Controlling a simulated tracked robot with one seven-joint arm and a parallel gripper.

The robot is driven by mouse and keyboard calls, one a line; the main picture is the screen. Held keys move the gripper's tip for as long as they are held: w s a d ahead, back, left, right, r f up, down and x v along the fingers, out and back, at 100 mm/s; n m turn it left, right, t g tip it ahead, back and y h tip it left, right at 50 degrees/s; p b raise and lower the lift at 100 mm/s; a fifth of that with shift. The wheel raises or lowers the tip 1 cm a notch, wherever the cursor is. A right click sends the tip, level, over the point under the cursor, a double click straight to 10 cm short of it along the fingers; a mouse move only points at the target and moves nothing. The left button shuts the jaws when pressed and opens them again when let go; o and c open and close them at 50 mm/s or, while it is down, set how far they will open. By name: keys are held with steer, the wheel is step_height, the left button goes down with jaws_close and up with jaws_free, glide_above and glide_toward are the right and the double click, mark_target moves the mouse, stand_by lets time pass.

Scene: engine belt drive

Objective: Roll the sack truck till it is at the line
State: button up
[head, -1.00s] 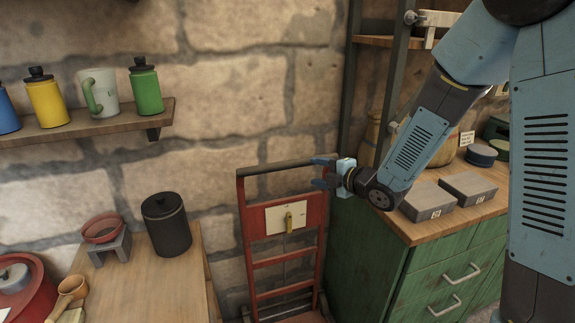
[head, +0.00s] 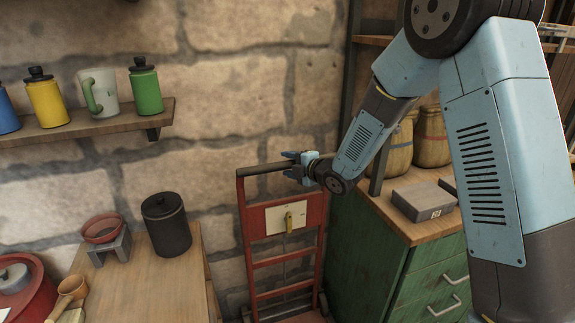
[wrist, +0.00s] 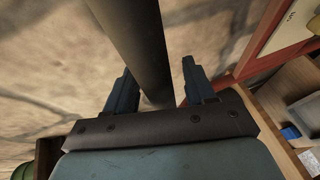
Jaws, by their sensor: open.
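The red sack truck (head: 246,230) stands upright against the stone wall, between the wooden table and the green cabinet. Its dark top handle bar (head: 262,169) runs across the top of the frame. My gripper (head: 289,164) is open at the right part of this bar. In the wrist view the handle bar (wrist: 138,42) passes between the two open fingers of my gripper (wrist: 156,88), with a gap on each side. The red frame (wrist: 275,50) of the truck shows at the right there. I cannot see a line on the floor.
A wooden table (head: 190,285) with a black canister (head: 166,224) stands left of the truck. A green cabinet (head: 365,250) with a grey box (head: 422,200) on top stands close on its right. A shelf (head: 90,126) holds bottles and a mug.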

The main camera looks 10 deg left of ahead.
steer(key=shift+w+a+f, duration=0.15)
steer(key=shift+w+a, duration=0.1)
steer(key=shift+a, duration=0.15)
jaws_close()
stand_by(0.4)
